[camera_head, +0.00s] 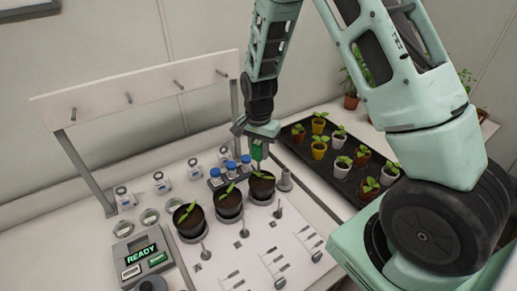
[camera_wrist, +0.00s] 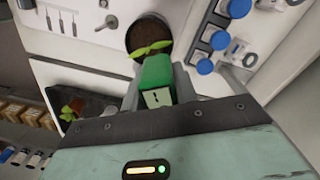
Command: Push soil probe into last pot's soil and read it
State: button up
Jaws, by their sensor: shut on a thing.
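My gripper (camera_head: 258,138) is shut on the soil probe (camera_head: 257,151), which has a green body. The probe is upright above the rightmost of three dark pots, the last pot (camera_head: 262,188), which holds soil and a small seedling. In the wrist view, the green probe (camera_wrist: 156,74) sits between the fingers of my gripper (camera_wrist: 157,90). The last pot (camera_wrist: 131,38) lies just beyond it, with the seedling's leaves beside the probe. The probe's tip is hidden in the wrist view, and I cannot tell whether it touches the soil.
The other two pots (camera_head: 189,221) (camera_head: 229,204) stand to the left. A display box (camera_head: 143,252) reads READY. Blue-capped bottles (camera_head: 230,165) stand just behind the pots. A black tray (camera_head: 318,171) of seedlings is to the right. A pegged board (camera_head: 135,90) rises behind.

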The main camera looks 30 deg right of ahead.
aim_at(258, 161)
jog(key=shift+f, duration=0.1)
dwell(0.3)
jog(key=shift+f+b, duration=1.55)
jog(key=shift+f, duration=0.55)
jog(key=shift+f, duration=0.2)
jog(key=o, duration=1.2)
jog(key=shift+c, duration=0.2)
